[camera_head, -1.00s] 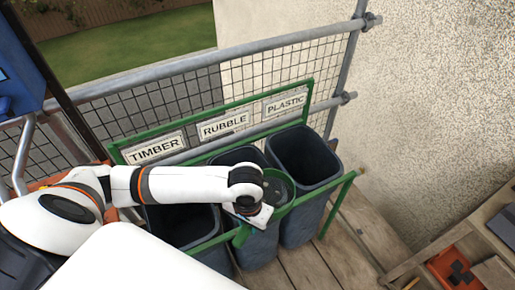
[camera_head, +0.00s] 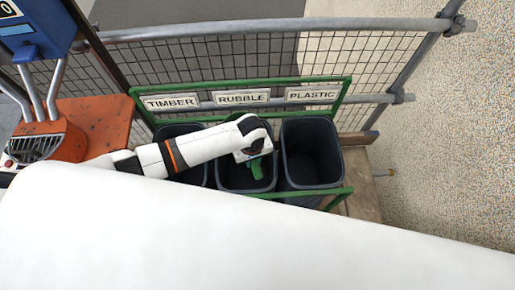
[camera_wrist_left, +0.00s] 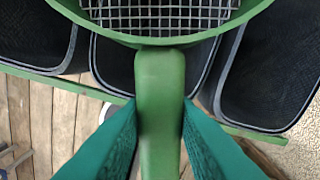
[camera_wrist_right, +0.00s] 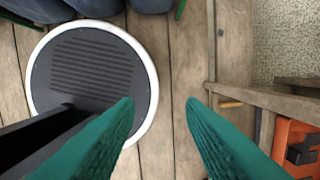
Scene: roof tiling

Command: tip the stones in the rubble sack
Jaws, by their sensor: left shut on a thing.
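The rubble sack (camera_head: 230,180) is the dark middle one, under the RUBBLE label (camera_head: 242,97). My left gripper (camera_head: 255,153) is over its opening. It is shut on the handle of a green sieve (camera_head: 257,170), whose round rim (camera_wrist_left: 155,42) and wire mesh (camera_wrist_left: 165,14) show in the left wrist view. The sieve is above the sack. No stones show on the visible part of the mesh; the rest is out of frame. My right gripper (camera_wrist_right: 160,105) is open and empty, and only its wrist view shows it.
The timber sack (camera_head: 185,172) and the plastic sack (camera_head: 310,155) flank the rubble sack in a green frame (camera_head: 345,100). A mesh guardrail (camera_head: 380,65) stands behind. An orange machine (camera_head: 95,125) is at the left, an orange tray (camera_wrist_right: 290,145) near my right gripper.

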